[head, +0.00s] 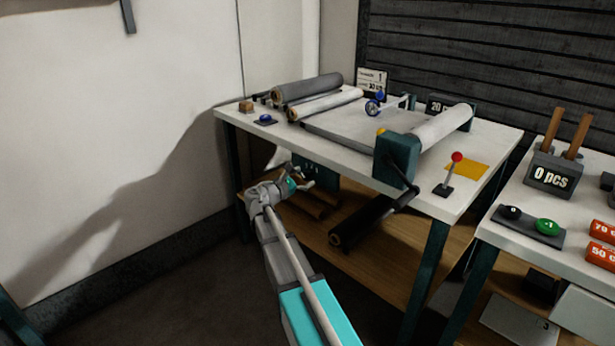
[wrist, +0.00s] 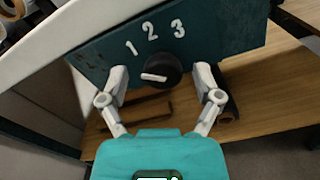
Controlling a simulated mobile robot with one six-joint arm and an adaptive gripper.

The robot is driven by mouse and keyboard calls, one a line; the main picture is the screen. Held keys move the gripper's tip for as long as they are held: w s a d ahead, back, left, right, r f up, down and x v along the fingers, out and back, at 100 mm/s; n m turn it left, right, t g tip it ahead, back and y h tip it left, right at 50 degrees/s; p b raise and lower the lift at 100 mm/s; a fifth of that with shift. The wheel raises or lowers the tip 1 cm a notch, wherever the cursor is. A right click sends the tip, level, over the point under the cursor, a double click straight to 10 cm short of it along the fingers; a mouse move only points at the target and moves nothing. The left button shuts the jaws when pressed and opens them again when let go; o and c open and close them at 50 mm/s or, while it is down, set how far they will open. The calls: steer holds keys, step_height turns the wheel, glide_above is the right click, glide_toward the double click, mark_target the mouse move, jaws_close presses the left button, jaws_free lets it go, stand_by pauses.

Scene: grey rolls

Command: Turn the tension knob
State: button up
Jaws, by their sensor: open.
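The tension knob (wrist: 160,72) is a dark round knob with a white pointer mark, on a dark teal panel (wrist: 95,50) marked 1, 2 and 3. The pointer lies nearly level across the picture. In the wrist view, my gripper (wrist: 160,77) is open, with one white finger on each side of the knob; I cannot tell how far the tips are from it in depth. In the head view, my gripper (head: 302,181) is at the front edge of the white table, by the teal panel (head: 322,178); the knob itself does not show clearly there.
The white table (head: 330,122) carries grey and white rolls (head: 306,88), a roller with a crank (head: 440,128), a red-topped lever (head: 451,172) and a blue button (head: 265,118). A black roll (head: 368,220) lies on the wooden shelf (head: 390,262) below. A wall is close on the left.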

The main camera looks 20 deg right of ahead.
steer(key=shift+w+d, duration=0.15)
steer(key=shift+d, duration=0.3)
jaws_close()
